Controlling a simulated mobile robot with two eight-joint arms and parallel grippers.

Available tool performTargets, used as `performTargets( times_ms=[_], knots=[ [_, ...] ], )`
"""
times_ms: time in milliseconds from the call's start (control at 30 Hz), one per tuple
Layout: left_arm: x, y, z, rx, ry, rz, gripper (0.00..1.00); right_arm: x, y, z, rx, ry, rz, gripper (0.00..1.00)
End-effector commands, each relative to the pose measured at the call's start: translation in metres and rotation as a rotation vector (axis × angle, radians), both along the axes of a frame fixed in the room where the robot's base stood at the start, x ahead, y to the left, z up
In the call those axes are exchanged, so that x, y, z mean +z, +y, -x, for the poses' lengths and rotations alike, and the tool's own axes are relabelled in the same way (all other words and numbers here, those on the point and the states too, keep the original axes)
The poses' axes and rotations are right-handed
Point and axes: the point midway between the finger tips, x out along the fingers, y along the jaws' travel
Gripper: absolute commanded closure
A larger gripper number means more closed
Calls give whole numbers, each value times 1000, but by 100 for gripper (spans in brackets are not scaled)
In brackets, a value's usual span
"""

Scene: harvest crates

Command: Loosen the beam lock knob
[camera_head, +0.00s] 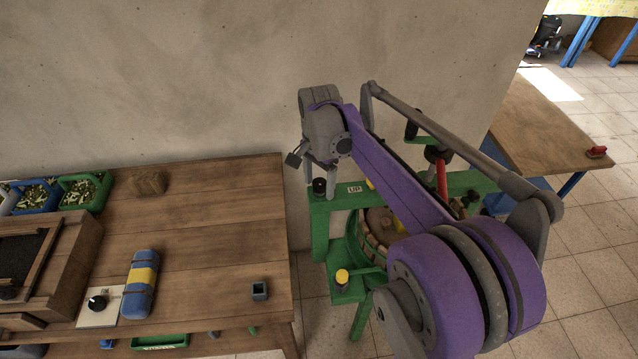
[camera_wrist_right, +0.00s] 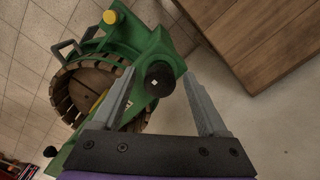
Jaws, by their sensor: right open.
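The beam lock knob (camera_head: 319,187) is a round black knob on top of the left end of the green press frame (camera_head: 320,226). In the right wrist view the knob (camera_wrist_right: 158,77) shows from above, with a small pale mark at its centre, on the green frame (camera_wrist_right: 150,48). My right gripper (camera_head: 320,173) points down over the knob. Its two grey fingers are open. In the right wrist view the gripper (camera_wrist_right: 159,74) has one finger on each side of the knob, with gaps visible. Whether the tips reach down beside it I cannot tell. My left gripper is not in view.
A slatted basket (camera_wrist_right: 68,88) sits inside the press. A yellow knob (camera_head: 342,276) is lower down. The wall is close behind.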

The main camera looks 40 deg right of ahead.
Motion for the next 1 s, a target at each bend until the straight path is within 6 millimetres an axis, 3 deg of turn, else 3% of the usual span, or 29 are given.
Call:
performTargets(
  times_ms=[333, 767, 1000],
  knots=[
    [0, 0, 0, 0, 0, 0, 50, -5, 0, 0, 1, 0, 0, 24],
    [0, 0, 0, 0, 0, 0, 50, -5, 0, 0, 1, 0, 0, 99],
    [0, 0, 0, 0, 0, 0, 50, -5, 0, 0, 10, 0, 0, 100]
  ],
)
